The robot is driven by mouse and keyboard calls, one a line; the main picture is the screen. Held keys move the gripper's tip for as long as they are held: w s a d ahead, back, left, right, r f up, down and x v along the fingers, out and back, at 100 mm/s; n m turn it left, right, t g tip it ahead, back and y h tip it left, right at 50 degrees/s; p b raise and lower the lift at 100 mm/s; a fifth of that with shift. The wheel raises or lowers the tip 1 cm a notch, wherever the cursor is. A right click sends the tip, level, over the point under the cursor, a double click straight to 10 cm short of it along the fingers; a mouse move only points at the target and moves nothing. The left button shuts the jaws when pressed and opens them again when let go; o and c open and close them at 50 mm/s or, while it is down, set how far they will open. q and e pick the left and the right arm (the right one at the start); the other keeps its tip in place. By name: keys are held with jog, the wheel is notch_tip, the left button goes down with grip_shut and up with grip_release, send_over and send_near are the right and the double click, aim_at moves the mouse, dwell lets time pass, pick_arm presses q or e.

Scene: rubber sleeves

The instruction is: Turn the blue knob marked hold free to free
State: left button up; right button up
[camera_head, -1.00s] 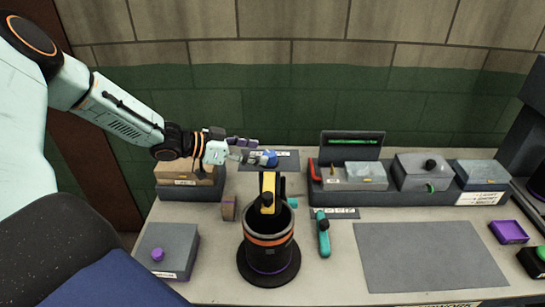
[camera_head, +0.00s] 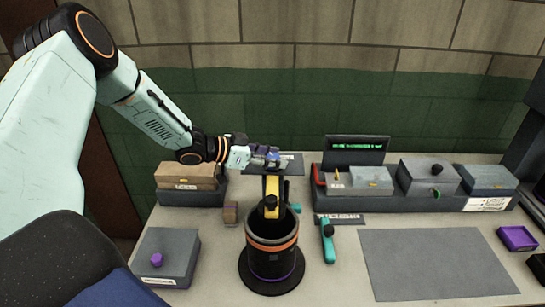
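The blue knob (camera_head: 273,155) sits by a dark plate (camera_head: 293,162) at the back of the bench, behind the black cylinder. Only a small part of it shows past my gripper. Its hold and free marks are too small to read. My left gripper (camera_head: 266,160) comes in from the left and is at the knob, with its fingers overlapping it in the picture. I cannot tell whether the fingers are closed on it or only beside it. My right gripper is not in view.
A black cylinder with orange bands (camera_head: 272,262) and a yellow part (camera_head: 271,195) stands just in front. A teal-handled tool (camera_head: 327,241) lies to its right. A grey box row (camera_head: 425,202) and a screen (camera_head: 357,150) stand back right. A grey mat (camera_head: 436,264) is bare.

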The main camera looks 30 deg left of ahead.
pick_arm(q)
jog(key=shift+d+r, duration=0.1)
jog(key=c, duration=0.9)
jog(key=shift+o, duration=0.2)
